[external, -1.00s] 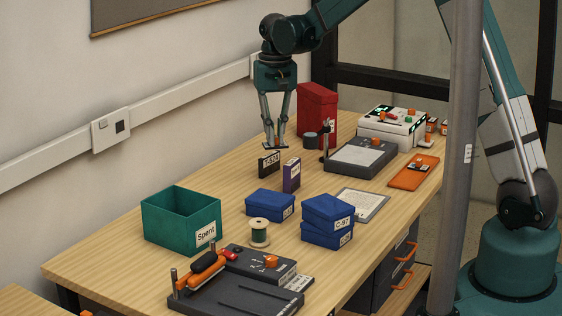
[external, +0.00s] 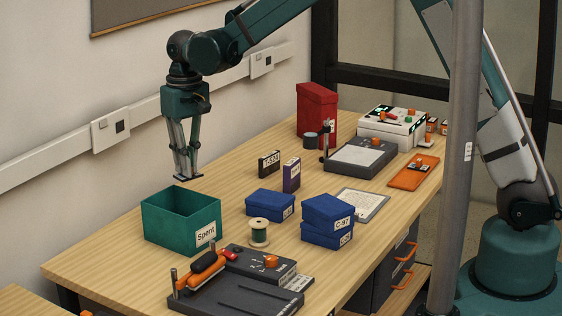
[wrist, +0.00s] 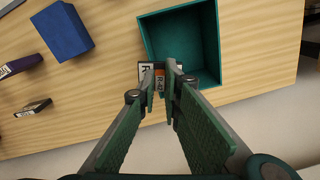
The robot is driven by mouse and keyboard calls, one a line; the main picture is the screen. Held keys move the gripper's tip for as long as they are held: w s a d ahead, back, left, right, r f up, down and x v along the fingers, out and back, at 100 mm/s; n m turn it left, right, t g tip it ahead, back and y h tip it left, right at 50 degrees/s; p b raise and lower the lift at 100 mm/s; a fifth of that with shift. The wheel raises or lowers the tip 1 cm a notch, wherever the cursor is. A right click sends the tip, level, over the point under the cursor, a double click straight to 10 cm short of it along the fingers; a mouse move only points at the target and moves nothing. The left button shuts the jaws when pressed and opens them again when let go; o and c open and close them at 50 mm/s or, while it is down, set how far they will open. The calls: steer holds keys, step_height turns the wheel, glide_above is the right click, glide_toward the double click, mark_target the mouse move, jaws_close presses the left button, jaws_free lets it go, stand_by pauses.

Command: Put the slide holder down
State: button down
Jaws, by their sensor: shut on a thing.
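My gripper (external: 187,170) is shut on the slide holder (wrist: 160,77), a small flat piece with a white label and an orange patch, seen between the fingertips in the wrist view. In the external view it is a thin dark piece (external: 187,177) under the fingers. My gripper holds it in the air above the back of the open teal box (external: 168,222) labelled Spent. In the wrist view the fingertips overlap the teal box's near rim (wrist: 215,95). The box looks empty.
A dark box labelled T-524 (external: 269,161) and a purple box (external: 291,175) stand upright to the right. Blue boxes (external: 327,212) and a thread spool (external: 259,233) are nearer the front. Bare wood lies behind the teal box.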

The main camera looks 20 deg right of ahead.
steer(key=s+a+n, duration=0.4)
steer(key=s+a, duration=1.2)
steer(key=s, duration=0.1)
steer(key=shift+w+d+f, duration=0.1)
steer(key=shift+w+f, duration=0.05)
steer(key=shift+f, duration=1.15)
steer(key=shift+w+d+f, duration=0.1)
steer(key=shift+f, duration=1.2)
glide_above(136, 272)
steer(key=shift+f, duration=3.15)
steer(key=shift+f+b, duration=0.4)
steer(key=shift+f, duration=1.45)
steer(key=shift+f, duration=0.15)
